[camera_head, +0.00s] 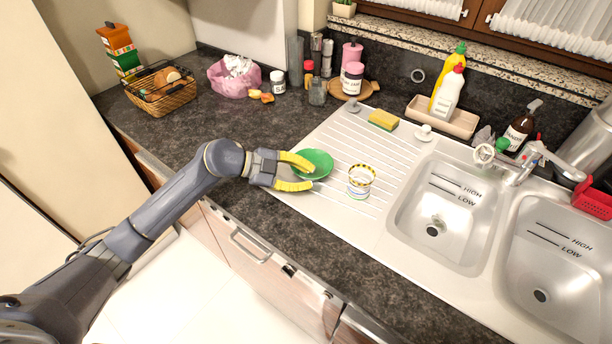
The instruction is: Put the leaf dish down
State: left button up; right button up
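A green dish (319,159), which looks like the leaf dish, rests on the left end of the ribbed steel drainboard (335,135). My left gripper (311,178) comes in from the left with its two yellow fingers apart. The upper finger overlaps the dish's near left part, and the lower finger lies just in front of its near edge. I see no finger clearly pressing on the rim; whether they touch the dish is hard to tell. My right gripper is not in view.
A patterned cup (360,188) stands close to the right of the dish. A sponge (383,120) lies at the back of the drainboard. Two sink basins (446,205) are to the right. A wicker basket (163,94) and a pink bag (233,77) stand on the dark counter (190,128).

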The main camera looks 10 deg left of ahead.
pick_arm(q)
jog(key=shift+o, duration=1)
jog(key=shift+a+r, duration=0.1)
jog(key=shift+r, duration=0.05)
jog(key=v, duration=1.1)
jog(key=shift+s+a+r, duration=0.15)
jog(key=shift+a+r, duration=0.05)
jog(key=shift+a, duration=0.15)
